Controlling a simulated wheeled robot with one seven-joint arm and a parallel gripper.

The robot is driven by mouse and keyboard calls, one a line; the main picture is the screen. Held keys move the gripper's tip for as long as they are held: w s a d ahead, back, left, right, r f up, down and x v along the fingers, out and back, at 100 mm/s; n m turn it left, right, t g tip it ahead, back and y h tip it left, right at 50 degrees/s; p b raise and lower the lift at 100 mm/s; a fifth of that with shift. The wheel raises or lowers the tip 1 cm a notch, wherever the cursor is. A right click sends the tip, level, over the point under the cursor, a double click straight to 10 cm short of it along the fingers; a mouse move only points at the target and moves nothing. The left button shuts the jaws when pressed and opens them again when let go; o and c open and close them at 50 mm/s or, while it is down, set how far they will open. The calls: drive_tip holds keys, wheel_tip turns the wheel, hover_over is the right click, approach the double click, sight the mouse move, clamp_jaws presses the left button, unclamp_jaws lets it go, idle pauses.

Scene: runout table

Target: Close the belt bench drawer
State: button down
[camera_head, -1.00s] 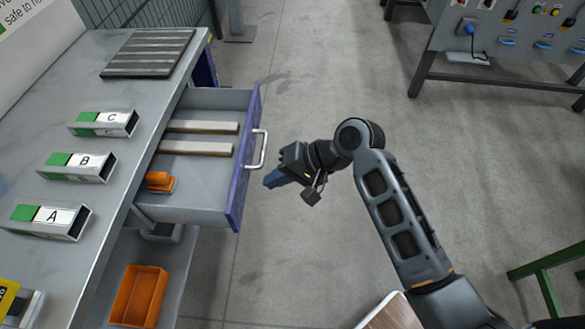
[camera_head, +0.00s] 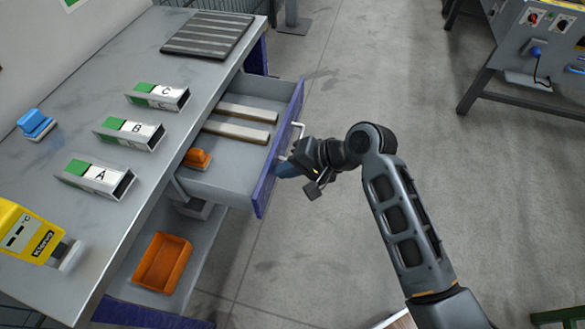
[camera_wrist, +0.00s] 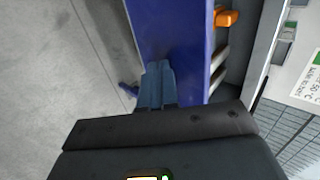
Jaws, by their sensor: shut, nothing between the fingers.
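The belt bench drawer (camera_head: 236,160) stands open, pulled out to the right from under the bench top. Two light bars (camera_head: 237,131) and an orange object (camera_head: 197,158) lie inside. My gripper (camera_head: 283,170) is at the outer face of the blue panel, just below the handle in the picture. In the wrist view the blue fingers (camera_wrist: 157,84) are together and empty, against or very close to the blue panel (camera_wrist: 178,40); exact contact is hard to tell.
The bench top (camera_head: 165,75) carries blocks marked A (camera_head: 98,178), B (camera_head: 130,132) and C (camera_head: 158,96), a ribbed mat (camera_head: 207,35) and a yellow meter (camera_head: 28,234). An orange bin (camera_head: 162,262) sits on the lower shelf.

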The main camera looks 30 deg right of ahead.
sight(203, 154)
drive_tip(key=w+a, duration=0.3)
drive_tip(key=a, duration=0.1)
drive_tip(key=w+a, duration=0.8)
drive_tip(key=shift+w+a, duration=0.2)
drive_tip(key=shift+a, duration=0.2)
drive_tip(key=shift+w+a, duration=0.4)
drive_tip(key=shift+a+r, duration=0.2)
drive_tip(key=shift+a, duration=0.05)
